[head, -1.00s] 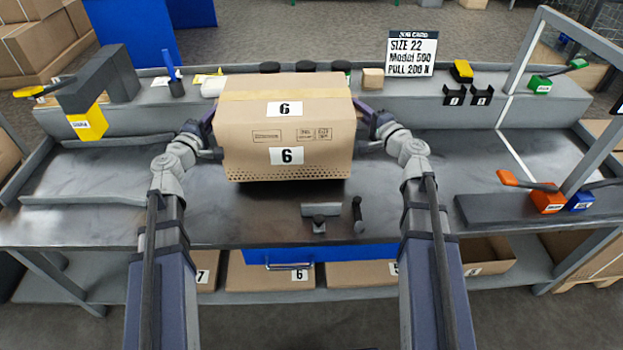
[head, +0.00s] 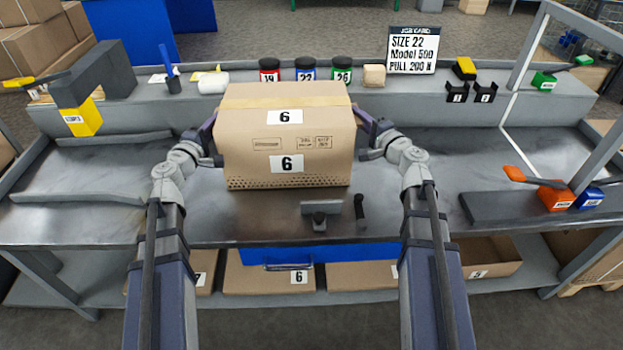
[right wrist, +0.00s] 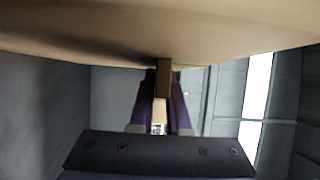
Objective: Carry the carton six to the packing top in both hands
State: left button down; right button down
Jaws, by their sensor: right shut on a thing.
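Carton six (head: 240,160), a closed brown box with "6" labels, is level between my two arms over the dark metal packing top (head: 400,220). I cannot tell whether its base touches the top. My right gripper (head: 372,130) is at its right side. In the right wrist view, the right gripper (right wrist: 162,100) is shut on a narrow brown part (right wrist: 163,80) of the carton, whose underside or side fills the upper picture. My left gripper (head: 209,132) is at the carton's left side; its fingertips are partly hidden, so its grip cannot be judged.
A grey T-shaped tool (head: 320,212) and a dark handle (head: 360,208) lie in front of the carton. Lidded jars (head: 307,70) stand on the ledge behind. An orange-handled tool (head: 550,195) is at right. Numbered cartons (head: 265,275) sit below.

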pick_arm(q)
jog(key=c, duration=1.1)
grip_release()
pick_arm(e)
jog(key=c, duration=1.1)
grip_release()
pick_arm(q)
jog(key=shift+o, duration=1.1)
pick_arm(e)
jog(key=shift+o, duration=1.1)
pick_arm(q)
jog(key=shift+s, duration=0.1)
jog(key=v, duration=0.7)
jog(key=shift+s, duration=0.15)
pick_arm(e)
jog(key=v, duration=1.2)
pick_arm(q)
jog(key=shift+s+a, duration=0.1)
pick_arm(e)
jog(key=shift+s, duration=0.1)
